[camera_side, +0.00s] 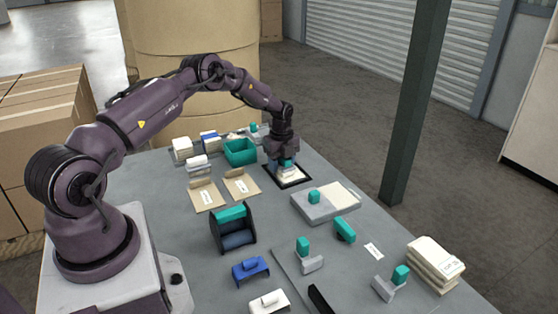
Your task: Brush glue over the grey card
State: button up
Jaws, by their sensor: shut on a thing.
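My gripper (286,154) points down at the back of the table, shut on a small tool with a teal handle (289,163). The tool is over a pale block or stack (287,174) inside a black-edged frame (301,182). I cannot tell whether it touches. The grey card cannot be made out for certain; it may be hidden under the tool and gripper. A light grey slab (312,211) with a teal-handled piece (314,197) on it lies to the right of the frame.
A teal bin (240,152) and two kraft envelopes (206,195) lie left of the frame. A dark dispenser with a teal top (232,226) stands nearer the front. Teal-handled tools (303,246) and a paper stack (435,262) occupy the front right. A dark post (413,105) rises beyond the table.

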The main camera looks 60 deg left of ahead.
aim_at(293, 171)
jog(key=shift+w+d, duration=0.2)
jog(key=shift+d, duration=2.35)
jog(key=shift+a+f, duration=0.15)
jog(key=shift+a, duration=2.65)
jog(key=shift+a+f, duration=0.1)
jog(key=shift+a, duration=2.65)
jog(key=shift+d+f, duration=0.1)
jog(key=shift+d, duration=0.2)
jog(key=shift+d, duration=5.2)
jog(key=shift+w, duration=0.15)
jog(key=shift+w, duration=0.2)
jog(key=shift+w, duration=0.35)
